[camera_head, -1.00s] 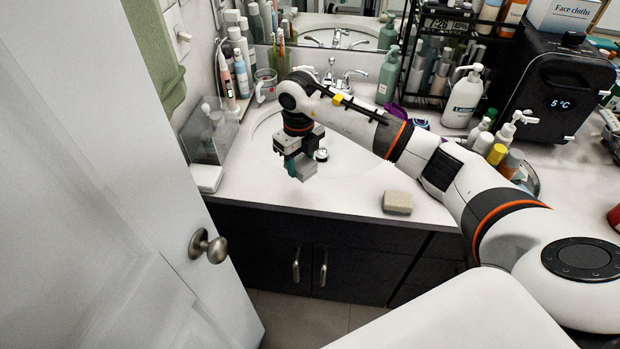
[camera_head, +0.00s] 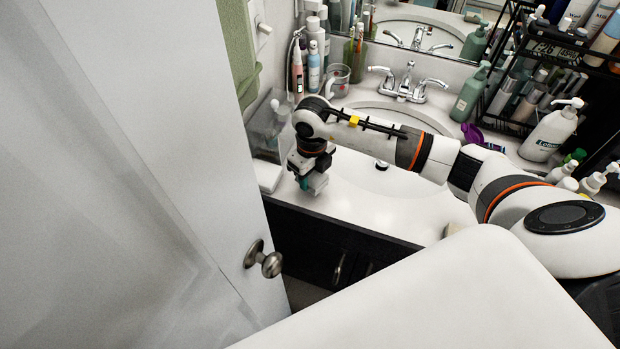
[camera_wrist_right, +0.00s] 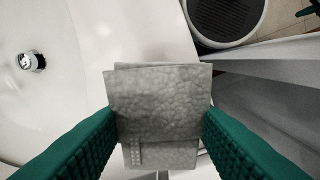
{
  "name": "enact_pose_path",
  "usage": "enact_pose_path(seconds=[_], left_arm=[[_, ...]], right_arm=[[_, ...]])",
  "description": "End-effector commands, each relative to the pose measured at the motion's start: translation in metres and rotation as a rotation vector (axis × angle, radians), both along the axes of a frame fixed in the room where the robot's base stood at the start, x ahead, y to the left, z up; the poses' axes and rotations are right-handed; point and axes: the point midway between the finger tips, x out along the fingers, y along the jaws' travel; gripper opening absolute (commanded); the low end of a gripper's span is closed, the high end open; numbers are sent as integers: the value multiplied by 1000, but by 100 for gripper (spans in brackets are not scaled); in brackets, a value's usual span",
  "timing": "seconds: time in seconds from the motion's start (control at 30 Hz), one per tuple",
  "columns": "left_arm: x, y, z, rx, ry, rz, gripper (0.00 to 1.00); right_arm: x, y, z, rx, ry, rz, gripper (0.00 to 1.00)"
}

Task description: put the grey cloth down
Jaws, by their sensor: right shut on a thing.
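My right gripper (camera_head: 311,186) is low over the left front of the white counter, near its front edge. In the right wrist view its two teal fingers (camera_wrist_right: 160,130) are shut on the folded grey cloth (camera_wrist_right: 160,105), which is pinched between them. The cloth is textured and folded into a small squarish pad. In the head view only a small grey part of the cloth (camera_head: 319,182) shows beside the fingers. I cannot tell whether it touches the counter. My left gripper is not in view.
The sink basin (camera_head: 365,165) is right of the gripper, with its faucet (camera_head: 405,88) behind. A clear box (camera_head: 268,130) stands close on the left. A white door with a knob (camera_head: 264,260) fills the left. A beige block (camera_head: 455,229) is partly hidden by my body.

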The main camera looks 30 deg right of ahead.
Motion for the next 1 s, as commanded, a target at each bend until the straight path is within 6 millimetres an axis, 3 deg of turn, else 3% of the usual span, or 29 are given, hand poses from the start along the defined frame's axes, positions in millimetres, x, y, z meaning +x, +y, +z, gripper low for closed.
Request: enact_pose_path(seconds=[0.1, 0.23, 0.4, 0.6, 0.63, 0.73, 0.77, 1.0], left_arm=[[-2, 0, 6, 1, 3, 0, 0], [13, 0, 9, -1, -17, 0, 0], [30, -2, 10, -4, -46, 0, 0], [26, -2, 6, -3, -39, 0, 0], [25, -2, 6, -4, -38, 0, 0], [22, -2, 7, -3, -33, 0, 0], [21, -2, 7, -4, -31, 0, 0], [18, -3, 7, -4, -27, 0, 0]], right_arm=[[-1, 0, -18, 0, 5, -1, 13], [-1, 0, -31, 0, 2, -1, 13], [0, 0, -33, 0, 0, 0, 13], [0, 0, -37, 0, 1, 0, 13], [0, 0, -37, -1, 0, 0, 46], [0, 0, -36, 0, 1, 0, 63], [0, 0, -36, 0, 1, 0, 66], [0, 0, -36, 0, 1, 0, 66]])
